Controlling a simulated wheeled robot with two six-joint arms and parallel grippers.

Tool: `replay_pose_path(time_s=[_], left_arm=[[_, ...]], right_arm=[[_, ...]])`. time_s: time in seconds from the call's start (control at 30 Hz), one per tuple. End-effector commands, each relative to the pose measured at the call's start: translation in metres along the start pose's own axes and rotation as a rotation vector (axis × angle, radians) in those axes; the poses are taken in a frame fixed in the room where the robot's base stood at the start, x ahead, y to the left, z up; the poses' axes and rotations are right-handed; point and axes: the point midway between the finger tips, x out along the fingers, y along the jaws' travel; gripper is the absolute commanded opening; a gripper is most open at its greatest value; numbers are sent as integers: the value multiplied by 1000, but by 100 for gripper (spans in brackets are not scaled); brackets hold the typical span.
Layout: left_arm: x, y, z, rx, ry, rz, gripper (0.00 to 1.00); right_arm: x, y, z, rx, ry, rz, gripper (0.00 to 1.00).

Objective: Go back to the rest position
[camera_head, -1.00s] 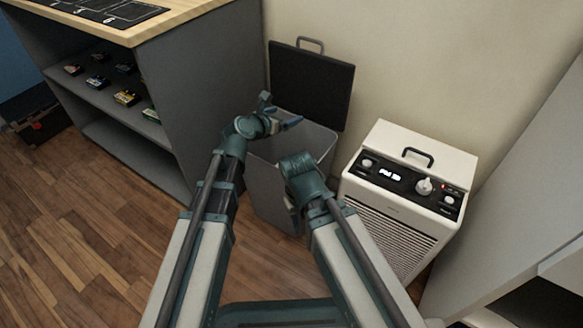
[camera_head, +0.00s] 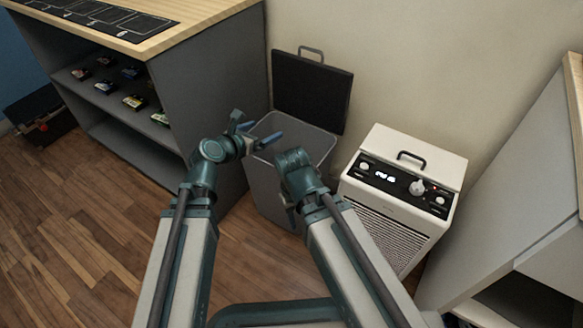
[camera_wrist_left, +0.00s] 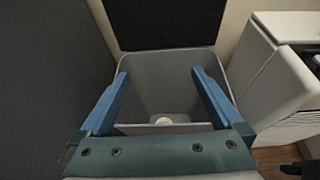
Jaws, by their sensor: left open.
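My left gripper (camera_head: 254,132) is open with nothing between its blue fingers, near the upper left rim of the grey bin. In the left wrist view the left gripper (camera_wrist_left: 158,98) has its fingers spread over the bin's mouth. My right arm reaches in beside the bin's front, folded at its wrist.
The grey bin (camera_head: 267,185) stands open, its dark lid (camera_head: 311,90) raised against the wall. A small pale round thing (camera_wrist_left: 164,121) lies in it. A white appliance (camera_head: 405,185) stands right. A shelf unit (camera_head: 200,85) with small boxes stands left. Wooden floor lies front left.

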Motion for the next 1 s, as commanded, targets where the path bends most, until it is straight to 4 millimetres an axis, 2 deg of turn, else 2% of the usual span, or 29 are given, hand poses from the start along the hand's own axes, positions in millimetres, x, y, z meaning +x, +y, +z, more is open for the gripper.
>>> replay_pose_path(time_s=[0.67, 0.77, 0.87, 1.0], left_arm=[[0, -1, -3, 36, 12, -4, 100], [-1, -3, -15, 192, 63, -28, 100], [-5, -7, -37, 472, 154, -88, 100], [-17, -8, -78, 929, 297, -233, 100]], right_arm=[[0, 0, 0, 0, 0, 0, 50], [0, 0, 0, 0, 0, 0, 50], [0, 0, 0, 0, 0, 0, 50], [0, 0, 0, 0, 0, 0, 50]])
